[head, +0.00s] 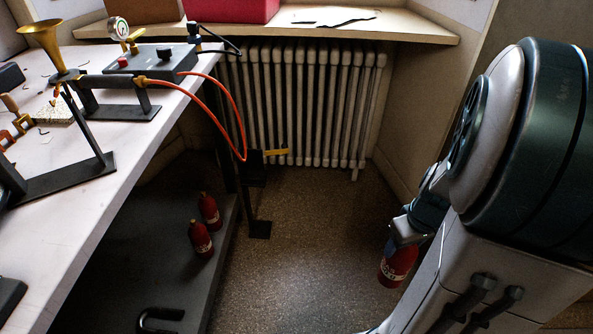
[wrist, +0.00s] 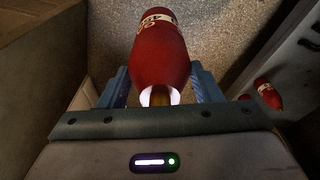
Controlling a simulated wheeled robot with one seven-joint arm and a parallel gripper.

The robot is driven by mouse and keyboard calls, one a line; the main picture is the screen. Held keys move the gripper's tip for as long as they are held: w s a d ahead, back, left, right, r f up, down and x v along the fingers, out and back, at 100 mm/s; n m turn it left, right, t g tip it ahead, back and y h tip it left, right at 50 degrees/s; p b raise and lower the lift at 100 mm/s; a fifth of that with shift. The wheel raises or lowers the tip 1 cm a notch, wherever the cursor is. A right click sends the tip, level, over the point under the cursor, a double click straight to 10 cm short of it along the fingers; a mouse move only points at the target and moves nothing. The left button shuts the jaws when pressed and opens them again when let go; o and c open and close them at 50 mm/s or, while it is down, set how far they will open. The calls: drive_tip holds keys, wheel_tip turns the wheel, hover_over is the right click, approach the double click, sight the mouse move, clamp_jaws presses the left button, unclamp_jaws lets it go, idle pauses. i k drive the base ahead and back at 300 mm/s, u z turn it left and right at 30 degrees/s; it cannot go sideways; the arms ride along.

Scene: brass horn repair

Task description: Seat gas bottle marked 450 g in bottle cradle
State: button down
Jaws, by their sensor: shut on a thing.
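My gripper (head: 405,236) is at the right of the head view, low over the floor and well apart from the bench. It is shut on a red gas bottle (head: 397,268), which hangs below it. In the wrist view, the held bottle (wrist: 160,48) sits between the blue fingers, gripped near its brass neck. Its pale label is partly cut off; "45" seems readable. A dark bracket (head: 254,172) with a yellow piece stands by the bench's far end; I cannot tell whether it is the bottle cradle.
Two other red bottles (head: 204,225) stand on the dark lower shelf (head: 135,245) under the white bench (head: 95,200). An orange hose (head: 225,103) hangs off the bench edge. A radiator (head: 310,105) lines the back wall. The speckled floor (head: 310,240) between is clear.

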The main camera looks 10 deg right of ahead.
sight(252, 172)
drive_tip(key=z, duration=0.4)
drive_tip(key=i, duration=1.75)
drive_tip(key=u, duration=2.3)
